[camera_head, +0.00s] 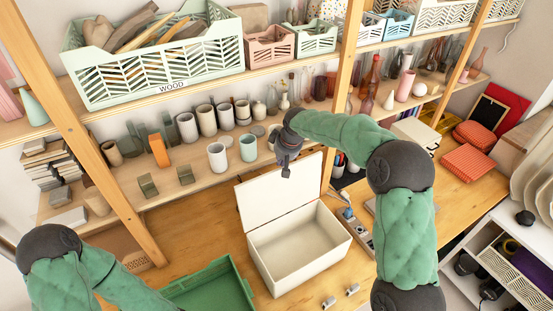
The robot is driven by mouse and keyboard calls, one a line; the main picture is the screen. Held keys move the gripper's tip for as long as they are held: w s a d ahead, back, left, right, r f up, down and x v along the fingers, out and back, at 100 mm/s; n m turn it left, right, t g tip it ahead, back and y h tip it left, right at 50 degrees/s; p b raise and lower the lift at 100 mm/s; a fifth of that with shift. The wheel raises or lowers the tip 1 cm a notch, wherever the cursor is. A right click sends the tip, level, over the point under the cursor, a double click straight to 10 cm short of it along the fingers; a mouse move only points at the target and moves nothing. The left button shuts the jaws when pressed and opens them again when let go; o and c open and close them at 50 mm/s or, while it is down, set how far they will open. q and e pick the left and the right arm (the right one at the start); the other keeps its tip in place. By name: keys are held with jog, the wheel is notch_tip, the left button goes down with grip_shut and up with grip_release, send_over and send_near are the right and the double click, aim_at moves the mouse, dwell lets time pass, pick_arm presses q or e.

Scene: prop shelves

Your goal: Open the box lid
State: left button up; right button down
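The white box (300,257) stands on the wooden table, its inside visible and empty. Its lid (268,200) is raised at the rear edge, roughly upright or leaning back a little. My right gripper (286,172) points down at the top part of the lid, overlapping it in the view. I cannot tell whether it touches the lid or whether its fingers are open. My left arm (75,275) shows at the lower left, but its gripper is outside the view.
A green tray (205,288) lies close to the left of the box. Small metal parts (340,297) lie in front of it. A shelf (190,184) with several cups stands behind, with wooden posts. Red cases (468,160) lie at the right.

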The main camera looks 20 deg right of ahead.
jog(key=shift+s+d+r+b, duration=0.1)
jog(key=shift+s+d+b, duration=0.15)
jog(key=shift+s, duration=0.7)
jog(key=shift+s+d+r+b, duration=0.15)
jog(key=shift+s+b, duration=0.1)
jog(key=shift+s, duration=0.7)
